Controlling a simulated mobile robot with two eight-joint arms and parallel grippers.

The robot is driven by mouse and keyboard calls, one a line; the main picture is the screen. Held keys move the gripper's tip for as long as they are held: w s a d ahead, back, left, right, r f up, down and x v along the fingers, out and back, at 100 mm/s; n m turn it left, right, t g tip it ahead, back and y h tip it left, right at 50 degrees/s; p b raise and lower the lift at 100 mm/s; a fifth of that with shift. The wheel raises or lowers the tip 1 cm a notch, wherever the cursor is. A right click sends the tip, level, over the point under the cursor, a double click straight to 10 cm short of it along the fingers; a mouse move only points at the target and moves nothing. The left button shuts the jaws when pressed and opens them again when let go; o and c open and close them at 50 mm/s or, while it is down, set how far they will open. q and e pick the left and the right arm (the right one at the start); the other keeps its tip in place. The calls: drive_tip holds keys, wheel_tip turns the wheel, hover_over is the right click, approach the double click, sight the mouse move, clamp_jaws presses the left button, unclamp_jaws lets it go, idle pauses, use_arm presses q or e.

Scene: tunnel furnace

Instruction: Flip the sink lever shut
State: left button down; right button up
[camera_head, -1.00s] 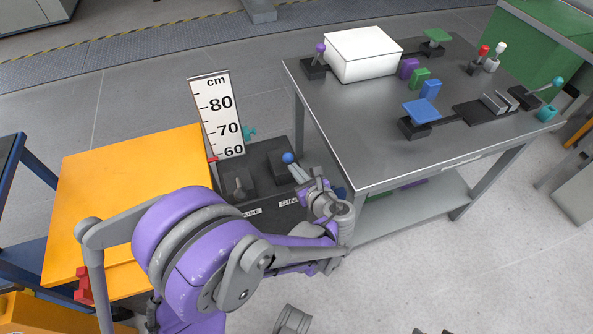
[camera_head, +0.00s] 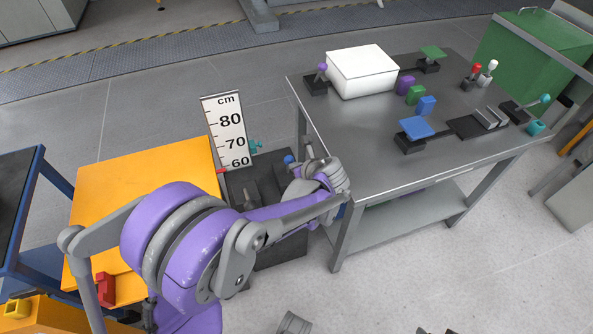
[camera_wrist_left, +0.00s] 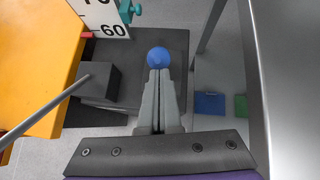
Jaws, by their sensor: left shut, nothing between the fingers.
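The sink lever shows as a blue ball knob (camera_head: 289,160) on the dark low unit between the orange table and the steel table. In the left wrist view the same blue knob (camera_wrist_left: 158,57) lies straight ahead of my fingertips. My left gripper (camera_wrist_left: 158,73) is shut and empty, its tips at the near side of the knob; I cannot tell whether they touch it. In the head view my left gripper (camera_head: 300,168) is partly covered by its own wrist. The lever's stem is hidden behind the fingers. My right gripper is not in view.
A second grey lever box (camera_wrist_left: 97,82) with a thin rod stands left of the knob. A centimetre scale board (camera_head: 226,130) rises behind it. The orange table (camera_head: 150,175) is close on the left, the steel table (camera_head: 385,165) close on the right.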

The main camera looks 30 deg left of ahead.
use_arm(q)
drive_tip(key=w+a+g+h, duration=0.1)
drive_tip(key=w+a+r+g+h+p, duration=0.1)
drive_tip(key=a, duration=0.1)
drive_tip(key=w+a+r+g+h+p, duration=0.1)
drive_tip(key=h, duration=0.1)
drive_tip(key=shift+w+a, duration=0.15)
drive_tip(key=shift+w, duration=0.15)
drive_tip(key=shift+w+a+f+g+h+p, duration=0.2)
drive_tip(key=shift+w+a+g+h+p, duration=0.3)
drive_tip(key=shift+w+a, duration=0.35)
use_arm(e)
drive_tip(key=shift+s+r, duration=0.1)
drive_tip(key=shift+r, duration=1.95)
use_arm(q)
drive_tip(key=shift+a, duration=0.1)
